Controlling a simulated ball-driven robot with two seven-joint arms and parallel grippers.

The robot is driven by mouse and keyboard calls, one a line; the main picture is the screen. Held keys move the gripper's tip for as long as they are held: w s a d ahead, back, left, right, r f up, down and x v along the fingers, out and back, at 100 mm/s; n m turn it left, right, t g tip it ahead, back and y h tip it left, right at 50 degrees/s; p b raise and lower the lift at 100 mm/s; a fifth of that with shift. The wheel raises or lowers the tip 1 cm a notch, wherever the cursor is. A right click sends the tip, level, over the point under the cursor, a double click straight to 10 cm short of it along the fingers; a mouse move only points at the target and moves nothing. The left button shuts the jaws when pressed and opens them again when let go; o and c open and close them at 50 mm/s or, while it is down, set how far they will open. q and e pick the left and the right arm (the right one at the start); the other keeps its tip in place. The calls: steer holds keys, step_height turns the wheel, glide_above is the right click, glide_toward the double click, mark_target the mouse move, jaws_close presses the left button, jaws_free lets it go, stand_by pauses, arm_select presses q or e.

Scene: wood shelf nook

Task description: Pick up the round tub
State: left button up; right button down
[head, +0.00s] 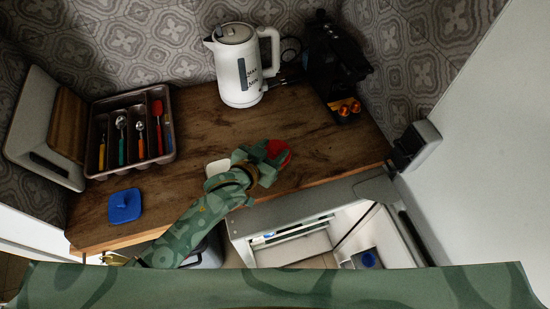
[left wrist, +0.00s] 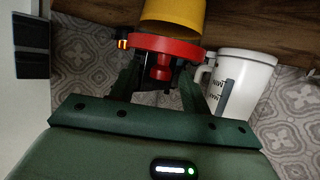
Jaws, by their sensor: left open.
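The round tub has a yellow body (left wrist: 172,14) and a red lid (left wrist: 150,44) with a knob, shown upside down in the left wrist view. In the head view only part of its red lid (head: 281,152) shows on the counter; my left gripper (head: 262,157) hides the rest. In the left wrist view the open fingers of my left gripper (left wrist: 160,78) are on either side of the knob, close to the lid. I cannot tell whether they touch it. My right gripper is not in view.
The wood counter (head: 310,150) holds a white kettle (head: 238,70), a black coffee machine (head: 335,65), a cutlery tray (head: 98,158) and a blue square lidded thing (head: 124,206). A small white item (head: 217,168) lies beside my left gripper. An open appliance (head: 300,222) is below the front edge.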

arm_select(q)
steer(key=shift+x, duration=1.1)
steer(key=shift+s+a, duration=0.1)
steer(key=shift+c, duration=1.2)
jaws_close()
steer(key=shift+r, duration=0.15)
